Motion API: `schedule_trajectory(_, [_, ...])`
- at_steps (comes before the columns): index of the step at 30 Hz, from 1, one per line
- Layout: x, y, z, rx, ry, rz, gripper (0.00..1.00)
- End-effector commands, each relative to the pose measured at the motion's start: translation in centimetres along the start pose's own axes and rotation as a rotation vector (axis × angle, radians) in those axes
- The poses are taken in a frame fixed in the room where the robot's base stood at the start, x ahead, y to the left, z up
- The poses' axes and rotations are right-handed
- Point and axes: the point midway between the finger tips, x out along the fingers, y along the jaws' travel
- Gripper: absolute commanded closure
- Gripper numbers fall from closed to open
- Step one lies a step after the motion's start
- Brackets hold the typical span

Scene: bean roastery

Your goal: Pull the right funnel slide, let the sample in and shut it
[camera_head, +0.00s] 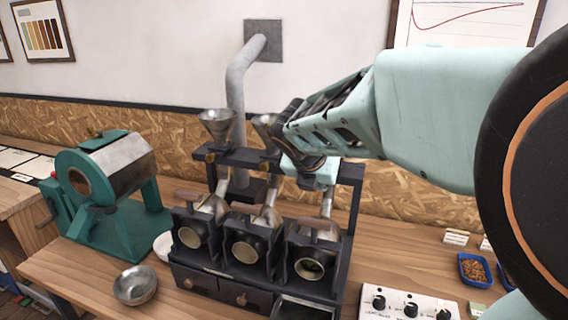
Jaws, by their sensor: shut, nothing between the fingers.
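The sample roaster (225,270) has three dark drum housings in a row under a dark funnel rack (240,157). The left funnel (216,122) is in full view, and the middle funnel (263,121) is partly covered by my arm. The right funnel and its slide are hidden behind my arm and gripper. Small brass knobs show on the rack below the left funnel (209,157) and middle funnel (264,167). My gripper (310,172) is shut and empty, in front of the rack's right part; its fingertips are not clear, and I cannot tell whether it touches the slide.
The right drum opening (310,268) shows something pale inside. A tray (303,307) sticks out below it. A metal bowl (135,285) stands front left, beside a green roaster (108,195). A control box (408,303) and a blue bean tray (474,270) are on the right.

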Motion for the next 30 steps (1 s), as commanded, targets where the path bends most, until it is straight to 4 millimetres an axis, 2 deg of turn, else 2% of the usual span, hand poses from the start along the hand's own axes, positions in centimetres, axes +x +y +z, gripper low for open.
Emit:
schedule_trajectory(5, [0.1,0.0,0.2,0.0,0.0,0.0,1.0])
schedule_trajectory(15, [2.5,0.1,2.9,-0.001,0.002,-0.001,1.0])
schedule_trajectory(30, [2.9,0.2,3.0,0.0,0.0,0.0,1.0])
